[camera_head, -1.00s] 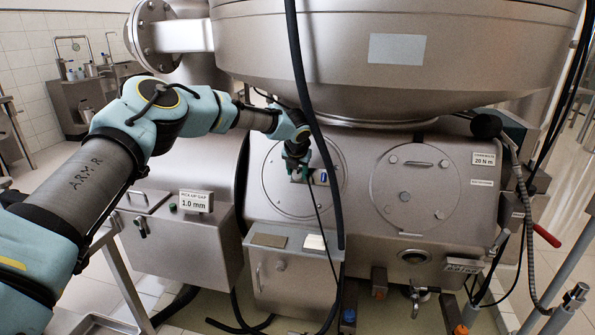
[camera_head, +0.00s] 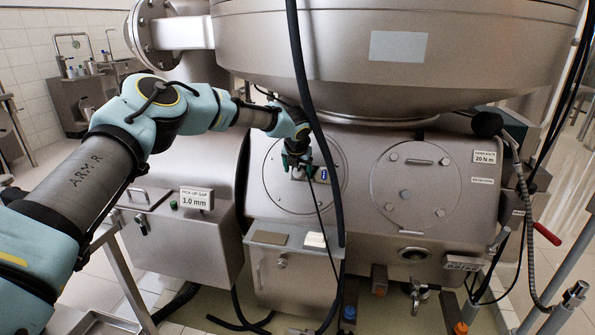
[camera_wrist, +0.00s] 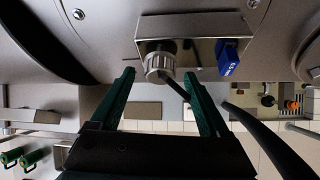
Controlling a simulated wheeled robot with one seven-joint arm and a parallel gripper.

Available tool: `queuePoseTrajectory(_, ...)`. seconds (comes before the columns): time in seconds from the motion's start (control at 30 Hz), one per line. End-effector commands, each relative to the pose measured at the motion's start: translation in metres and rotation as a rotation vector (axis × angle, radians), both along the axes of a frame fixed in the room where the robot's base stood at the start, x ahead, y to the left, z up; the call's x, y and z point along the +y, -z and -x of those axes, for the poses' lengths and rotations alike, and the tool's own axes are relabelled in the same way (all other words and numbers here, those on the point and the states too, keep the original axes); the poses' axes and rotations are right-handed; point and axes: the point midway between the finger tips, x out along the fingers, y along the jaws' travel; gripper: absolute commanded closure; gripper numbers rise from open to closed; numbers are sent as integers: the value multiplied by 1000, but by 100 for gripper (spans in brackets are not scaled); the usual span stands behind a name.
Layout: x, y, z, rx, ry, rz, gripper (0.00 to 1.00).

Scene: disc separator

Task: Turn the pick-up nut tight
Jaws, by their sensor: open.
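The pick-up nut (camera_wrist: 158,62) is a ribbed grey knob under a metal block (camera_wrist: 195,38) in the wrist view. A dark rod or cable runs down and right from beside it. My gripper (camera_wrist: 159,75) is open, with one green finger to the left of the nut and one to the right. Gaps show on both sides, and the nut is not gripped. In the head view my gripper (camera_head: 297,165) is in front of the left round cover (camera_head: 280,190) and hides the nut.
A blue part (camera_wrist: 232,56) sits at the block's right end, close to the right finger. A thick black hose (camera_head: 318,130) hangs just right of my gripper in the head view. The big bowl (camera_head: 390,70) overhangs above. A "1.0 mm" sign (camera_head: 197,199) stands at left.

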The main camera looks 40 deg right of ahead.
Motion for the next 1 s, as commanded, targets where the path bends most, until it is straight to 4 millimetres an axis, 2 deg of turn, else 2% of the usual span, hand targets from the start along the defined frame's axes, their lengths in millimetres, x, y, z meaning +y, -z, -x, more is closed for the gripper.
queuePoseTrajectory(0.17,3,-8,3,0,1,2,21)
queuePoseTrajectory(0.5,28,-62,25,-3,2,2,21)
queuePoseTrajectory(0.7,39,-85,35,-1,0,1,21)
queuePoseTrajectory(1.0,42,-92,38,1,-1,-1,21)
